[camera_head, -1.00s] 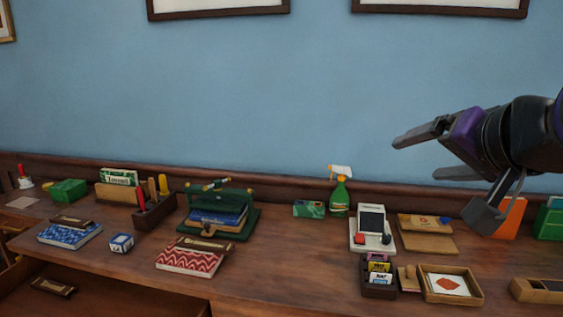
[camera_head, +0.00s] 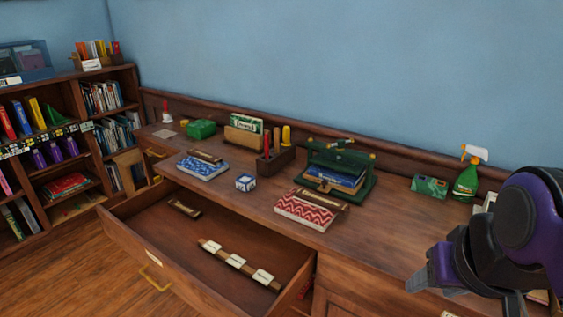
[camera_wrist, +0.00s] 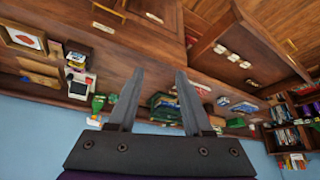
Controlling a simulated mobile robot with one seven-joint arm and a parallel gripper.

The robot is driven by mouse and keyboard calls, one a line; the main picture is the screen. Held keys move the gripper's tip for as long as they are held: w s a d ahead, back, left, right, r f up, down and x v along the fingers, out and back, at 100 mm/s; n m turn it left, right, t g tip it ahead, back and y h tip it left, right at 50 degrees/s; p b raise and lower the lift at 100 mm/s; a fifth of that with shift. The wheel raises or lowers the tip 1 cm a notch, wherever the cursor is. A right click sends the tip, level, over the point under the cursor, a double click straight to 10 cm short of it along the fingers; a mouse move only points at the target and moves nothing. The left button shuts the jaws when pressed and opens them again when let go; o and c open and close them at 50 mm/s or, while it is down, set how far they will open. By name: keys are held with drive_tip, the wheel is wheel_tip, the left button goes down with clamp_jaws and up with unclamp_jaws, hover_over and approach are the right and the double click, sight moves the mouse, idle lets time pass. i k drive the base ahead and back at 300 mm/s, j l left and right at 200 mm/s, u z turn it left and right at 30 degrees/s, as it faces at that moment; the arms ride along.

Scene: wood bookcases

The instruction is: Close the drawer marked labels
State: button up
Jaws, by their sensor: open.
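A wooden drawer (camera_head: 128,231) stands pulled out of the long desk at the lower left of the head view. Its front has a small pale label plate and a brass handle (camera_head: 152,280); I cannot read the label. Inside lie a brown bar and a wooden strip with pale tags. The open drawer also shows at the upper right of the wrist view (camera_wrist: 215,38), which is upside down. My gripper (camera_wrist: 160,72) is open and empty, above the desk and apart from the drawer. In the head view my arm covers the lower right and its fingertips are not clearly seen.
The desk top (camera_head: 240,209) carries a red patterned book (camera_head: 305,211), a blue book (camera_head: 203,168), a green stand (camera_head: 368,176) and a spray bottle (camera_head: 467,180). A bookcase (camera_head: 75,85) stands at the left. Wooden floor (camera_head: 70,275) is clear before the drawer.

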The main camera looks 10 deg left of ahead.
sight(168, 243)
drive_tip(key=j+u, duration=0.1)
drive_tip(key=u, duration=1.45)
